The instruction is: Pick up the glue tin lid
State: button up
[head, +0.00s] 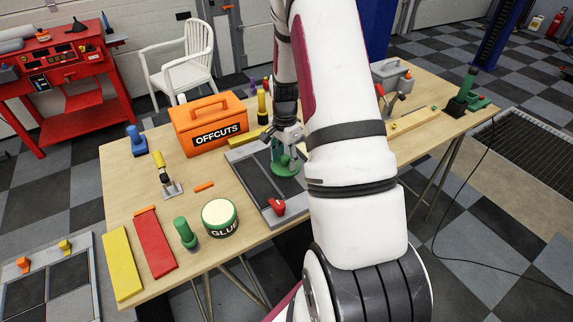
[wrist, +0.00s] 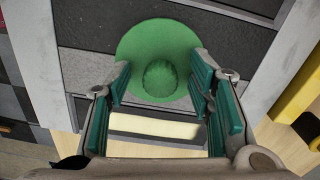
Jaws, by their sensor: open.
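The glue tin lid (head: 291,171) is a green disc with a round knob, and it lies on the grey and black tray at the table's middle. In the wrist view the lid (wrist: 137,50) shows at top centre, its knob lying between my fingertips. My gripper (head: 284,158) is open over the lid, with one teal-padded finger on each side of the knob. In the wrist view a gap shows between each finger of my gripper (wrist: 163,82) and the knob. The glue tin (head: 220,217), with a cream top and green side, stands to the left near the front edge.
The grey tray (head: 236,157) holds a small red object (head: 277,206) at its front corner. An orange OFFCUTS box (head: 208,123) stands behind left. A green-handled tool (head: 185,233) stands beside the tin. Red (head: 154,246) and yellow (head: 122,265) boards lie at front left.

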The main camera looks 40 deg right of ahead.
jog(key=shift+c, duration=0.6)
jog(key=c, duration=0.9)
jog(key=shift+c, duration=0.2)
